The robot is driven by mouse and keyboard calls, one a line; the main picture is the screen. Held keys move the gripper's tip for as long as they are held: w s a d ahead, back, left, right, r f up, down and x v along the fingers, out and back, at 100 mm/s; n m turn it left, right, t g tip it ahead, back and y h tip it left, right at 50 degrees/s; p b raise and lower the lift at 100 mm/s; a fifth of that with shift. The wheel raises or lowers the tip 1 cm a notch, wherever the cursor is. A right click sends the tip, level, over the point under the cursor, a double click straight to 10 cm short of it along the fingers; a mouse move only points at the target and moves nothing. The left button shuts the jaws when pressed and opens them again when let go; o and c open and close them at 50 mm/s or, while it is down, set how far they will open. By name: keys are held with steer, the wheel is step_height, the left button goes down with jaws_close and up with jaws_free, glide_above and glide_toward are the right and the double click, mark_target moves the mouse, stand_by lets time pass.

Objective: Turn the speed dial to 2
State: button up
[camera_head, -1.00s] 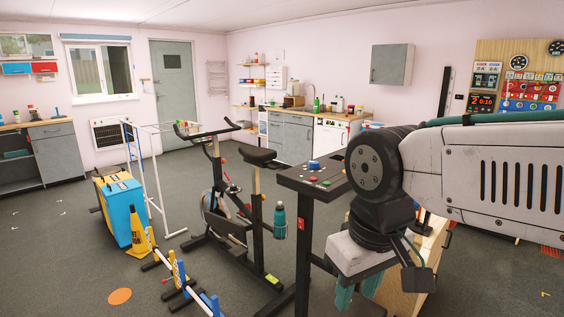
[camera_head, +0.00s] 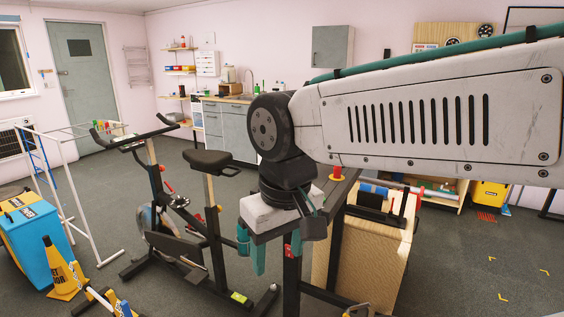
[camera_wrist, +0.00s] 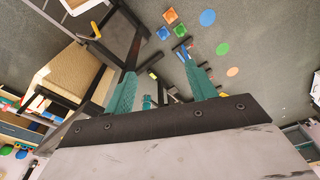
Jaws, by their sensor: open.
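The dark control stand (camera_head: 328,190) is in the head view, mostly hidden behind my arm and gripper. A red knob on a yellow base (camera_head: 337,173) shows at its far right edge. The speed dial cannot be made out in either current view. My gripper (camera_head: 260,262) points down in front of the stand, its teal fingers below the grey gripper body. In the wrist view my gripper (camera_wrist: 160,70) is open, with nothing between its fingers but floor and dark frame parts beyond.
An exercise bike (camera_head: 180,215) stands left of the gripper. A wooden box (camera_head: 375,250) is close on the right of the stand. A blue bin (camera_head: 40,245) and yellow cone (camera_head: 60,268) are at the left. Open floor lies at the right.

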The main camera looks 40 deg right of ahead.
steer(key=w+d+r+m, duration=0.3)
steer(key=w+d+m, duration=0.35)
steer(key=w, duration=0.25)
steer(key=w+d+r+m, duration=0.4)
steer(key=w+d+m, duration=0.2)
steer(key=w+m, duration=0.25)
steer(key=w+d+f+m, duration=0.1)
steer(key=w+d+m, duration=0.2)
steer(key=d, duration=0.3)
steer(key=w+d+m, duration=0.3)
steer(key=d+m, duration=0.1)
steer(key=d, duration=0.2)
steer(key=w+d+f+m+g, duration=0.1)
steer(key=w+d+m, duration=0.2)
steer(key=d, duration=0.3)
steer(key=shift+w+f+m, duration=0.3)
steer(key=shift+w, duration=0.3)
steer(key=shift+d+f, duration=0.2)
steer(key=shift+f, duration=0.15)
step_height(320, 180, down, 7)
steer(key=shift+f, duration=0.1)
steer(key=c, duration=1)
